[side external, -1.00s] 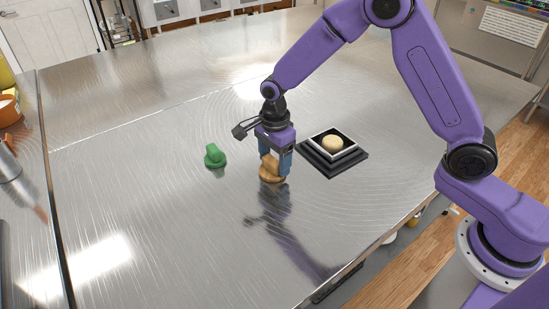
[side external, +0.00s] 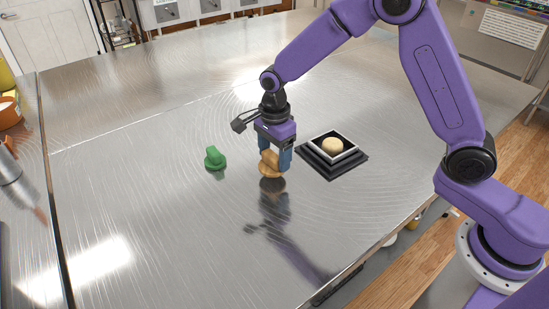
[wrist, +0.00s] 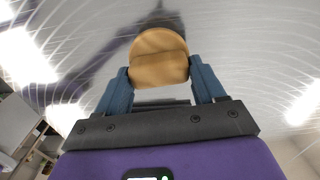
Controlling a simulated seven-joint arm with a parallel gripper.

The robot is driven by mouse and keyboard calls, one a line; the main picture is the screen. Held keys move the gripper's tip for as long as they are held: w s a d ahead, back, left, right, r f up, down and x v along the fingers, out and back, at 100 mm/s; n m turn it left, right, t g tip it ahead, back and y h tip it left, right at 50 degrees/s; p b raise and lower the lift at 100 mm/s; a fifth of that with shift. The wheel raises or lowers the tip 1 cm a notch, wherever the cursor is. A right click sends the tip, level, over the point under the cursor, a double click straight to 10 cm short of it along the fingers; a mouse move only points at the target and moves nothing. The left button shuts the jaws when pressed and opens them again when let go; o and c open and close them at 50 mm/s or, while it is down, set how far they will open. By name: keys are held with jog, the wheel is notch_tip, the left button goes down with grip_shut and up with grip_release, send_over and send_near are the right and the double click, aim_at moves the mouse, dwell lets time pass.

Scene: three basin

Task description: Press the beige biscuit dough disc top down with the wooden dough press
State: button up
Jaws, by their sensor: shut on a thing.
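The wooden dough press (side external: 268,166) is held between the blue fingers of my gripper (side external: 274,162), a little above the metal table, with its dark reflection below. In the wrist view the round wooden press (wrist: 158,58) sits between both fingertips of my gripper (wrist: 160,78) and looks tilted. The beige biscuit dough disc (side external: 333,145) lies in a square black holder with a light rim (side external: 313,151), to the right of my gripper. The dough is apart from the press. The dough is not visible in the wrist view.
A green press-shaped object (side external: 214,158) stands on the table to the left of my gripper. The metal table (side external: 150,200) is clear around them. An orange pot (side external: 10,108) is at the far left edge.

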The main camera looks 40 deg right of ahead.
aim_at(274, 153)
jog(key=shift+r, duration=1.75)
jog(key=s+d+r+m, duration=0.1)
jog(key=d+r+m, duration=0.2)
jog(key=d, duration=0.6)
jog(key=s+d+r+m, duration=0.2)
jog(key=d+r+m, duration=0.1)
jog(key=d, duration=0.6)
jog(key=shift+s+m, duration=0.15)
jog(key=shift+m, duration=0.25)
jog(key=shift+f, duration=2.7)
jog(key=shift+f, duration=0.35)
